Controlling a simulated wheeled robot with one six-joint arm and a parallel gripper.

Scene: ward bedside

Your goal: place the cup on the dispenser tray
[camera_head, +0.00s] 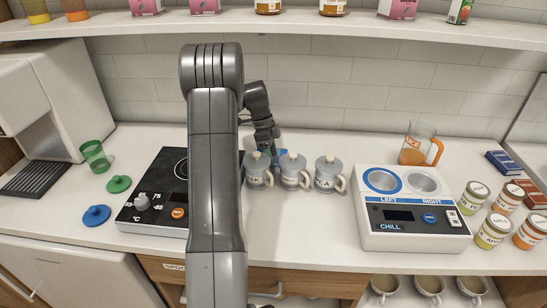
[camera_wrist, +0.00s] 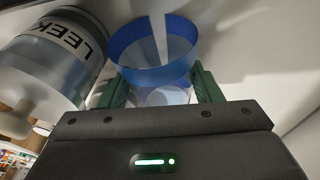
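A see-through blue cup (camera_wrist: 150,76) is between the two green fingers of my gripper (camera_wrist: 160,88) in the wrist view. The fingers are spread to either side of it; whether they press on it is not clear. In the head view my gripper (camera_head: 267,149) is low behind the lidded jars, and only a bit of blue (camera_head: 282,153) shows beside it. My arm and the jars hide the rest. The dispenser (camera_head: 60,90) is the white machine at the far left. Its dark ribbed tray (camera_head: 33,179) looks empty.
Lidded jars (camera_head: 293,170) stand in a row in front of my gripper; one marked LEEK (camera_wrist: 55,55) is close beside it. A green cup (camera_head: 95,156) leans near the tray. Lids (camera_head: 97,215), a hob (camera_head: 150,205) and a chiller (camera_head: 412,215) share the counter. A shelf (camera_head: 300,22) runs above.

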